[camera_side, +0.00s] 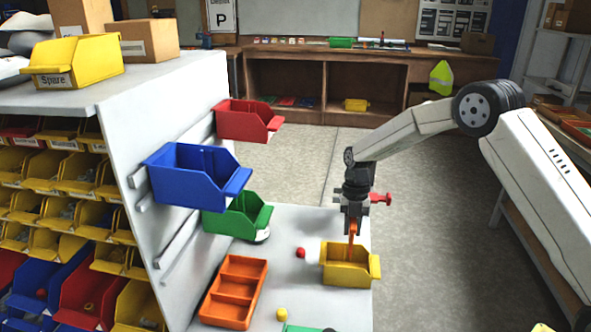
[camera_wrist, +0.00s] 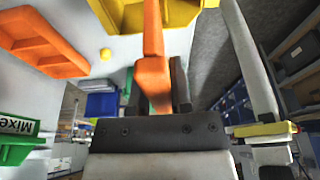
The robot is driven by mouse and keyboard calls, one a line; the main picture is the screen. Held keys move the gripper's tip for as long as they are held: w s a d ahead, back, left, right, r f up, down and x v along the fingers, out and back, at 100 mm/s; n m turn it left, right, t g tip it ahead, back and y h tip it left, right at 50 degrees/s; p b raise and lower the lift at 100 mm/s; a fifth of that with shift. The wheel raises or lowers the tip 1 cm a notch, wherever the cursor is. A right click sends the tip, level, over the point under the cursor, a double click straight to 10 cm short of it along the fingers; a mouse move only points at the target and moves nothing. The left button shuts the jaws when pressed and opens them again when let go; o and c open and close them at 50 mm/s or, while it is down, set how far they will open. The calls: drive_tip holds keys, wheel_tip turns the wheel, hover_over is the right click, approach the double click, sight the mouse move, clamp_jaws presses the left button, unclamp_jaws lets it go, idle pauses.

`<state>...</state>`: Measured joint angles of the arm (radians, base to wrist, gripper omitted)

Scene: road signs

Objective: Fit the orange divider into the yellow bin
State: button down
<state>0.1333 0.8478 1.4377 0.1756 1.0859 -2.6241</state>
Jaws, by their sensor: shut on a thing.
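My gripper (camera_side: 354,222) is shut on the orange divider (camera_side: 351,241) and points down over the yellow bin (camera_side: 349,276). The divider is a thin upright strip. Its lower end overlaps the bin's opening in the side view; I cannot tell how deep it reaches or whether it touches the walls. In the wrist view, the divider (camera_wrist: 153,62) runs up from between the fingers (camera_wrist: 156,92) across the yellow bin (camera_wrist: 188,14), which is cut off by the top edge. The bin stands upright near the right edge of the white bench.
An orange tray (camera_side: 213,311) with compartments, a red ball (camera_side: 301,253) and a small yellow piece (camera_side: 282,314) lie left of the bin. Red (camera_side: 246,121), blue (camera_side: 190,173) and green (camera_side: 236,217) bins hang on the panel. Part of a green object (camera_side: 301,328) shows at the bottom edge.

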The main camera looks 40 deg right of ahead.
drive_tip(key=shift+f, duration=0.85)
drive_tip(key=shift+f, duration=2.05)
idle(1.8)
drive_tip(key=shift+f, duration=0.35)
drive_tip(key=shift+f, duration=0.35)
drive_tip(key=shift+f, duration=0.35)
drive_tip(key=shift+f, duration=0.35)
drive_tip(key=shift+f, duration=0.3)
drive_tip(key=shift+f, duration=0.1)
